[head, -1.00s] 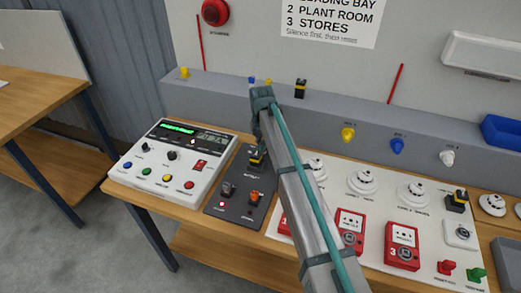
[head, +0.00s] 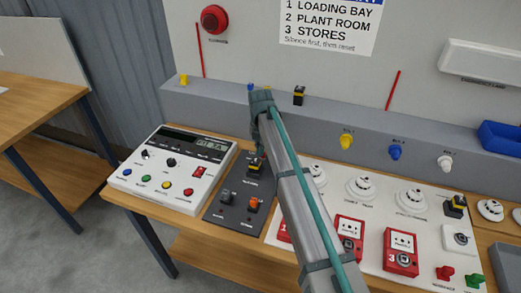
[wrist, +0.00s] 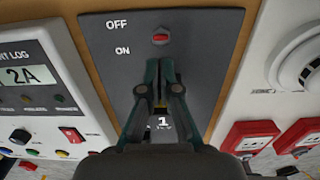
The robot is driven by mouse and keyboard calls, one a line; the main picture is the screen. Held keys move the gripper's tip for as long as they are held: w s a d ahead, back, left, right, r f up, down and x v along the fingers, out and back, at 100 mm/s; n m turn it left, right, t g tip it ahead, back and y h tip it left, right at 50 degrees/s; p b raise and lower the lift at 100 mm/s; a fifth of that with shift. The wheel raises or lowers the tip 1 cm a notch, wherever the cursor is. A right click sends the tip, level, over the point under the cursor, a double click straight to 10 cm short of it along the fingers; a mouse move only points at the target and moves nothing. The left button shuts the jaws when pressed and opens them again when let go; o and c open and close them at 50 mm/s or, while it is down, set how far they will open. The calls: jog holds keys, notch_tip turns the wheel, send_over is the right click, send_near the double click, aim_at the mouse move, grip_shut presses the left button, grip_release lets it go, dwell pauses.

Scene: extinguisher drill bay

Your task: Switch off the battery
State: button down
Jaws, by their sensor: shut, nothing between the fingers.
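The dark grey switch panel (head: 226,211) lies on the bench between the white console and the white detector board. Its black-and-yellow battery switch (head: 257,162) is near the far end, partly behind my gripper. My gripper (wrist: 158,72) is shut and empty over the panel in the wrist view, and its fingers hide what lies beneath them. OFF and ON are printed on the panel, with a red piece (wrist: 160,36) beside them. The switch lever's position cannot be told. A dark switch (head: 226,217) and an orange switch (head: 253,206) sit at the panel's near end.
The white console (head: 172,168) stands left, its wide display dark and a smaller one showing characters. Red call points (head: 401,252) and white detectors (head: 361,188) crowd the right board. A grey ledge (head: 300,120) runs behind.

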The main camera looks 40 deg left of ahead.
jog(key=w+a+r+p, duration=0.2)
jog(key=w+r+p, duration=0.1)
jog(key=w+r, duration=0.3)
jog(key=shift+r, duration=0.85)
